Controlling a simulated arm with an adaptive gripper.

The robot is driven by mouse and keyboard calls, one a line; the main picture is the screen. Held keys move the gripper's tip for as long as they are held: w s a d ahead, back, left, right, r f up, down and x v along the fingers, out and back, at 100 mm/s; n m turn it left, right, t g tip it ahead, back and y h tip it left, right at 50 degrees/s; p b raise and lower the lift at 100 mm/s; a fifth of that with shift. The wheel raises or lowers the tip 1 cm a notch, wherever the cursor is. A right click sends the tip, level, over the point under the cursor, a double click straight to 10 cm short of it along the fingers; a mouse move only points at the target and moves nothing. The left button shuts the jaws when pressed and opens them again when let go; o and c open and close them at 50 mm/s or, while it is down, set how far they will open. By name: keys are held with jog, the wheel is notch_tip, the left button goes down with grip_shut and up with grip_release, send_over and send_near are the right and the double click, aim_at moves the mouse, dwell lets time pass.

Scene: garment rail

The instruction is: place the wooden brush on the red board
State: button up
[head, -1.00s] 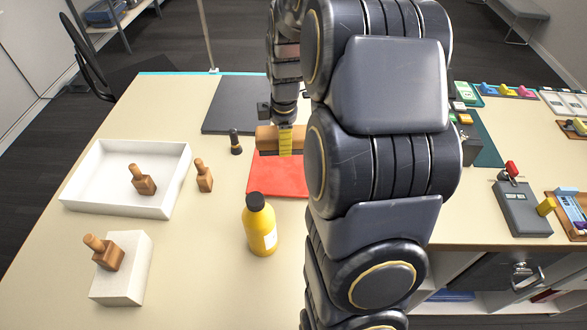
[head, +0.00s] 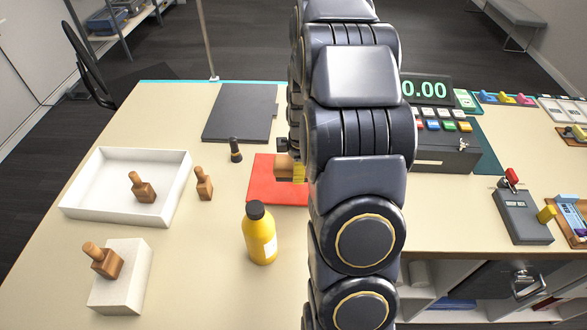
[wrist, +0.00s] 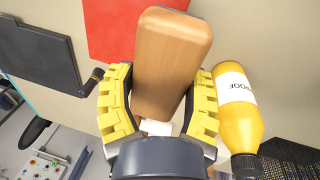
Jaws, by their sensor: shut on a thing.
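The wooden brush (head: 284,168) is partly hidden behind my arm in the head view. Its smooth wooden block (wrist: 172,55) fills the middle of the wrist view. My gripper (wrist: 162,90) is shut on it, with a yellow ridged finger on each side; a bit of yellow finger (head: 299,173) shows in the head view. The red board (head: 268,190) lies flat on the table, its right part hidden by my arm. The brush overlaps the board in the head view; I cannot tell whether they touch. The board (wrist: 122,28) also shows beyond the brush in the wrist view.
A yellow bottle (head: 259,235) stands just in front of the board. A dark-topped small item (head: 235,150) and a wooden stamp (head: 204,184) stand to its left. A white tray (head: 84,207) is further left. A dark flat panel (head: 238,110) lies behind; a cash register (head: 445,155) is right.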

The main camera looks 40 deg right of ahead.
jog(key=w+d+f, duration=0.1)
jog(key=w+f, duration=0.1)
jog(key=w+d+f, duration=0.3)
jog(key=w+f, duration=0.1)
jog(key=shift+d+f, duration=0.15)
jog(key=shift+f, duration=0.05)
jog(key=shift+w+d+f, duration=0.25)
jog(key=shift+w+f, duration=0.05)
jog(key=shift+f, duration=1.75)
jog(key=shift+f, duration=0.15)
jog(key=o, duration=1.1)
